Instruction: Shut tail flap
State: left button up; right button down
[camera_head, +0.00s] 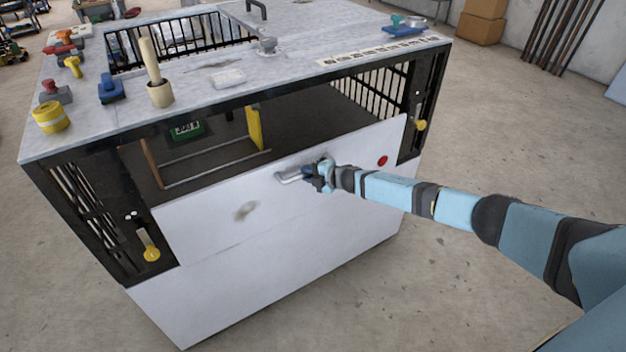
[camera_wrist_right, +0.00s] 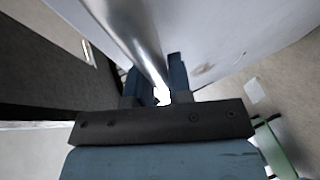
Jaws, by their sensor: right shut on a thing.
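The tail flap (camera_head: 225,218) is the white panel across the front of the big box-like unit, with a bar handle (camera_head: 287,178) near its top edge. It stands close to upright; I cannot tell whether it is flush with the frame. My right gripper (camera_head: 312,177) is shut on the handle. In the right wrist view, the shiny bar (camera_wrist_right: 128,35) runs between its fingers (camera_wrist_right: 158,88). Yellow-knobbed latches sit on the black posts either side, one at left (camera_head: 151,252) and one at right (camera_head: 421,125). My left gripper is not in view.
Above the flap the opening shows a yellow post (camera_head: 254,128) and metal rods.

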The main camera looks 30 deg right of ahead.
jog(key=shift+w+r, duration=0.3)
jog(key=shift+r, duration=0.15)
jog(key=c, duration=1.5)
grip_release()
jog(key=o, duration=0.4)
jog(key=shift+w, duration=0.1)
jog(key=shift+o, duration=0.2)
jog(key=shift+w+a+f, duration=0.15)
jog(key=shift+f, duration=0.15)
jog(key=shift+s+d+r, duration=0.15)
jog(key=shift+s+d, duration=0.2)
jog(key=shift+s, duration=0.2)
jog(key=v, duration=1.2)
jog(key=shift+s, duration=0.3)
